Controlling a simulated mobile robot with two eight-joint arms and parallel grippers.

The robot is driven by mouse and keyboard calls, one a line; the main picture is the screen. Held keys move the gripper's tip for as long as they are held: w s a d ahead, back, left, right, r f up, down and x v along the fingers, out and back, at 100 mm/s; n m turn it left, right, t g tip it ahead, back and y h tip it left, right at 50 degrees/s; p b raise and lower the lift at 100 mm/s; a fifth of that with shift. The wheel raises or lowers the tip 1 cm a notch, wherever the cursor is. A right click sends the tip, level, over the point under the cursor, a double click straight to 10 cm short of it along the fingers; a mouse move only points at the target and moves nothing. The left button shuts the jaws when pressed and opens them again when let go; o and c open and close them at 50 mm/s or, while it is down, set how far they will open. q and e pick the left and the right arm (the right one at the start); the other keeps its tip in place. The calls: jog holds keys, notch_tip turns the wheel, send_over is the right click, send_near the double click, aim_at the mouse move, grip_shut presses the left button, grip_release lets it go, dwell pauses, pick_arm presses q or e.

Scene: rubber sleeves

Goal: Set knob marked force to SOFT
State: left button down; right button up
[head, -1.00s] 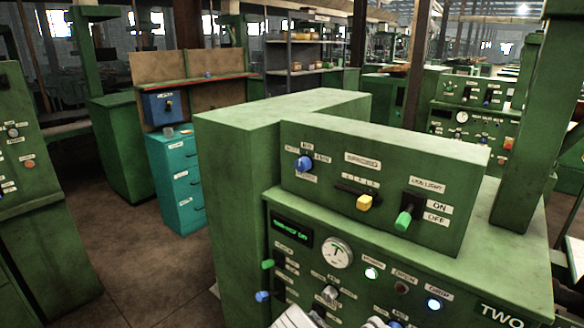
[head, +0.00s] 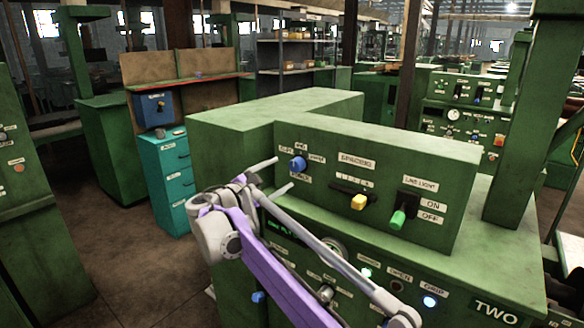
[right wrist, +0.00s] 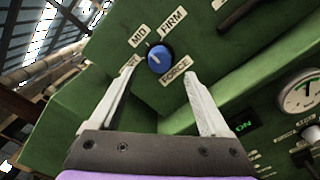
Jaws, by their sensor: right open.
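The blue force knob (head: 298,163) sits on the upper left of the green control box's front. It also shows in the right wrist view (right wrist: 160,59), with the labels MID (right wrist: 138,36), FIRM (right wrist: 173,25) and FORCE (right wrist: 174,76) around it. The label on its left side is mostly hidden behind a finger. A small pale mark shows on the knob, but I cannot tell surely which label it faces. My right gripper (head: 285,172) is open and empty, its fingertips just short of the knob and spread to either side of it. My left gripper is out of view.
A yellow slider (head: 358,202) and a green light switch (head: 398,219) stick out of the same box to the right. Below are a round gauge (right wrist: 302,92) and lit buttons. Teal drawers (head: 170,178) stand to the left, with open floor before them.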

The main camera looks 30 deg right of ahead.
aim_at(294, 167)
jog(key=x, duration=0.6)
jog(key=shift+w+d, duration=0.1)
jog(key=shift+d, duration=0.05)
jog(key=shift+c, duration=0.2)
grip_shut()
jog(key=shift+n+p, duration=0.3)
jog(key=shift+p, duration=0.05)
jog(key=n, duration=0.3)
jog(key=shift+n, duration=0.4)
jog(key=n, duration=0.5)
jog(key=shift+f, duration=0.1)
jog(key=shift+n, duration=0.3)
